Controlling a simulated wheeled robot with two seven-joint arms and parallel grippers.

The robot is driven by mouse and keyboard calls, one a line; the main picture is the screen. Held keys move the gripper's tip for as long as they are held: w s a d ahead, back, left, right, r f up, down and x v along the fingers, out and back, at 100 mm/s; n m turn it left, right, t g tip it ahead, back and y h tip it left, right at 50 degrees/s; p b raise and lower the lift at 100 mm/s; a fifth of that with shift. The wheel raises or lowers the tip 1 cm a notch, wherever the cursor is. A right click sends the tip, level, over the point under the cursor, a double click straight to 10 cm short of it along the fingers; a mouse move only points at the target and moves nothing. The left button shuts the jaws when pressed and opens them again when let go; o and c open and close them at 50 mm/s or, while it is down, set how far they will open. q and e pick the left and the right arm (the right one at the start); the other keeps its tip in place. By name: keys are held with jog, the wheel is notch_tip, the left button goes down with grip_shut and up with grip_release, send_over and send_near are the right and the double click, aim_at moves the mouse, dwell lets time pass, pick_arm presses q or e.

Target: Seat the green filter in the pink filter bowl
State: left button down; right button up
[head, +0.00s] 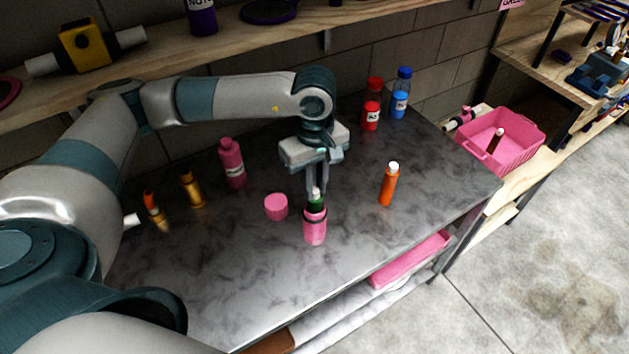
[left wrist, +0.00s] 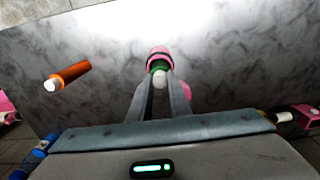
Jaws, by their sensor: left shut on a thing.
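The green filter (head: 316,203) with a white top is upright at the mouth of the pink filter bowl (head: 315,228), its lower part hidden inside the bowl. My left gripper (head: 317,191) points down from above and is shut on the filter's top. In the left wrist view the fingers (left wrist: 163,88) close around the white top, with a green band of the filter (left wrist: 158,67) and the pink bowl (left wrist: 158,54) beyond. I cannot tell how deep the filter sits. The bowl stands on the grey table. My right gripper is not in view.
A pink cap (head: 276,207) lies just left of the bowl. A pink bottle (head: 232,163), brass-coloured filters (head: 192,189) and red and blue bottles (head: 400,95) stand farther off. The table's front is clear.

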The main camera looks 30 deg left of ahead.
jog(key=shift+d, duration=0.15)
pick_arm(q)
jog(key=c, duration=1.6)
grip_release()
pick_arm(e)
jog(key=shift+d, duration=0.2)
pick_arm(q)
jog(key=shift+o, duration=0.2)
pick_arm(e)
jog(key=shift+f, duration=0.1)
pick_arm(q)
jog(key=shift+f+b, duration=0.1)
jog(key=shift+b, duration=0.5)
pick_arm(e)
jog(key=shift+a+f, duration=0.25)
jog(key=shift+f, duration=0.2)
